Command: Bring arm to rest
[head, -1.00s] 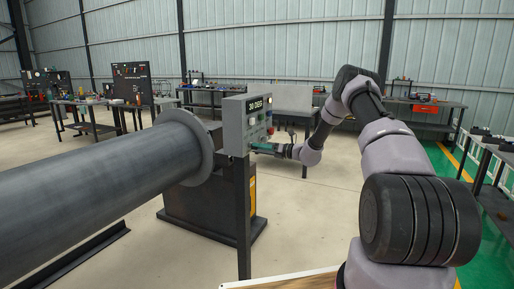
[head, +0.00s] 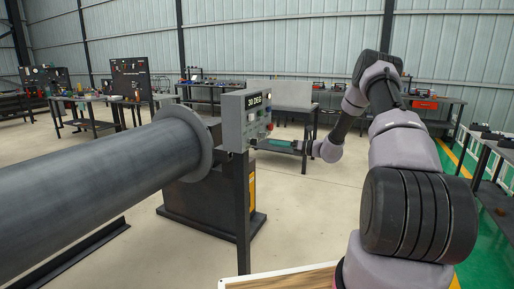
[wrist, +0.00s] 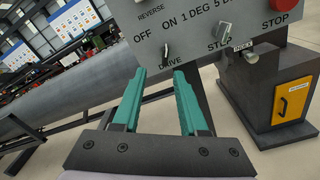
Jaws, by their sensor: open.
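My gripper (head: 264,144) is at the front of the grey control box (head: 233,122), to its right in the head view. Its two teal fingers are apart with nothing between them in the wrist view (wrist: 160,75). The box also fills the top of the wrist view (wrist: 190,45), with DRIVE and STOP labels and a red button (wrist: 283,5). The fingertips appear just below the DRIVE knob (wrist: 165,50); whether they touch the box is not clear. The box's display (head: 258,101) reads 30 DEG. My arm reaches from the lower right and bends down to the gripper.
A large grey pipe (head: 90,180) with a flange (head: 190,143) lies left of the box. A dark base unit (head: 210,210) with a yellow door (wrist: 291,101) stands behind the box's post. Workbenches line the back and right. Floor right of the post is open.

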